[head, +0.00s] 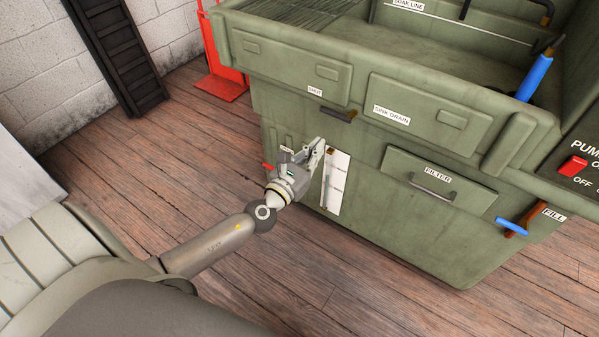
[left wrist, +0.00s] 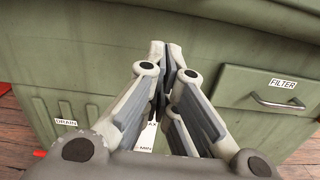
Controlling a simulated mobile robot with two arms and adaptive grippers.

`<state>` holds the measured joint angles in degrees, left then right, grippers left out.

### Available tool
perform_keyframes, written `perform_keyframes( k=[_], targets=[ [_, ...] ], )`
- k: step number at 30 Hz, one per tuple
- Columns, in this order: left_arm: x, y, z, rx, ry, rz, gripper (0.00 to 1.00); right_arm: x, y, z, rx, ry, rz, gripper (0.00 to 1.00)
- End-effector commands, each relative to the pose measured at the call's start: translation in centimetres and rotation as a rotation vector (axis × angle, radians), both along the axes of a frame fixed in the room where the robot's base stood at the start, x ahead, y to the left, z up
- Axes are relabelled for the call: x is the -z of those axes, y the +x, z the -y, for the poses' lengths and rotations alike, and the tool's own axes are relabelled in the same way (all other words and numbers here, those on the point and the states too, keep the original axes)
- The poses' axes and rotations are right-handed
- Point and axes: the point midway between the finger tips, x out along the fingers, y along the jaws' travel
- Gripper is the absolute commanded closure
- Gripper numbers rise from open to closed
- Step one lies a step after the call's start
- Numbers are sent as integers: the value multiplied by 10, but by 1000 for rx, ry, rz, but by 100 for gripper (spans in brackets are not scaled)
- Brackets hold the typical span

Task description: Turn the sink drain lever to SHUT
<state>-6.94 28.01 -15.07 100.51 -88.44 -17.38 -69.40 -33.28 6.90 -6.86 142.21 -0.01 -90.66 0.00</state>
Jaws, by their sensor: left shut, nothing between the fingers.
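The sink drain lever (head: 338,114) is a short dark handle with a brass-coloured end, sticking out from the green cabinet front. It lies roughly level between the SHUT label (head: 315,91) and the SINK DRAIN label (head: 391,115). My left gripper (head: 319,147) is below and a little left of the lever in the head view, apart from it in the picture. Its fingers are together and empty, also in the left wrist view (left wrist: 172,48), where they point at the green cabinet. I cannot make out the lever in the left wrist view. My right gripper is out of view.
A white gauge panel (head: 337,184) is right beside the left gripper. A FILTER drawer (head: 440,180) with a metal handle is to the right. A red handle (head: 267,167) sticks out at the left. A blue-gripped lever (head: 512,226) is at the lower right. Wooden floor in front is clear.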

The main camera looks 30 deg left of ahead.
Motion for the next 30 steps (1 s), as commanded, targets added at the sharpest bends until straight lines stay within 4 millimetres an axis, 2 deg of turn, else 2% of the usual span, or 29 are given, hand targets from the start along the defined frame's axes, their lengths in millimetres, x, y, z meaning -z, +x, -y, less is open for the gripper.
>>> perform_keyframes(
  k=[6, 13, 19, 30],
  targets=[
    [3, -38, -2, 0, 1, -1, 100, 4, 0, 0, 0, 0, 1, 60],
    [3, -64, -3, -1, 1, 0, 100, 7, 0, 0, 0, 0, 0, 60],
    [3, -71, -3, -1, 1, 1, 100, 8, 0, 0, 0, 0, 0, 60],
    [3, -72, -3, -1, 1, 2, 100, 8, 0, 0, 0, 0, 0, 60]
  ],
)
